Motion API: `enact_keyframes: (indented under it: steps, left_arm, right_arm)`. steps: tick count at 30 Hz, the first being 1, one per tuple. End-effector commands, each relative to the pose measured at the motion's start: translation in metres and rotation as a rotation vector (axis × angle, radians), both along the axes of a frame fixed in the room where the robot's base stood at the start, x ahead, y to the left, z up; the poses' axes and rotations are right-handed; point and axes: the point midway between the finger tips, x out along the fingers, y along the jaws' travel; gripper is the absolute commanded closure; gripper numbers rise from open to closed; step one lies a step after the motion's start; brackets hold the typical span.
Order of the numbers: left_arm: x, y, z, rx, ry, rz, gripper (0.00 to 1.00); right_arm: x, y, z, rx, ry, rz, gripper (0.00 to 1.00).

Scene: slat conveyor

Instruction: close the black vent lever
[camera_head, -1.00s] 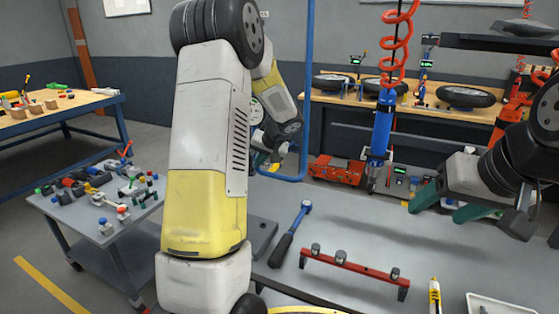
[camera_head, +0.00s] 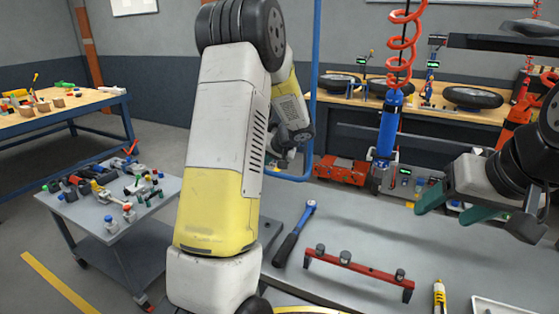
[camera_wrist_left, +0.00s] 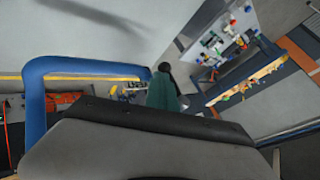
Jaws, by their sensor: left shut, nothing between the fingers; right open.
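I cannot make out the black vent lever for certain in the head view, where my raised left arm covers part of the scene. In the left wrist view a small black knob (camera_wrist_left: 164,67) shows just past the green fingertips; I cannot tell if it is the lever or touches them. My left gripper (camera_wrist_left: 165,92) is shut and empty; in the head view it (camera_head: 285,160) is small and partly hidden, beside the blue pipe frame (camera_head: 313,90). My right gripper (camera_head: 452,207) is open and empty above the right side of the grey surface.
A blue-handled hammer-like tool (camera_head: 295,235), a red bar with knobs (camera_head: 358,267) and a yellow marker-like tool (camera_head: 439,298) lie on the grey surface. A blue tool (camera_head: 388,130) hangs on a red coil. A trolley (camera_head: 110,225) with small parts stands left.

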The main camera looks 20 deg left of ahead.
Motion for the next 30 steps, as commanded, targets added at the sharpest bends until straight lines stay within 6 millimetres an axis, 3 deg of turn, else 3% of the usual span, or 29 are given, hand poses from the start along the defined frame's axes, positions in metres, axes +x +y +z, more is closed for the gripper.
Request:
enact_keyframes:
  steps: [8,30]
  left_arm:
    - [0.001,0.003,-0.006,0.176,-0.019,-0.006,1.0]
    - [0.005,0.031,-0.015,0.875,-0.119,-0.004,1.0]
  right_arm:
    - [0.0,0.0,0.0,0.0,0.0,0.0,0.36]
    - [0.0,0.0,0.0,0.0,0.0,0.0,0.36]
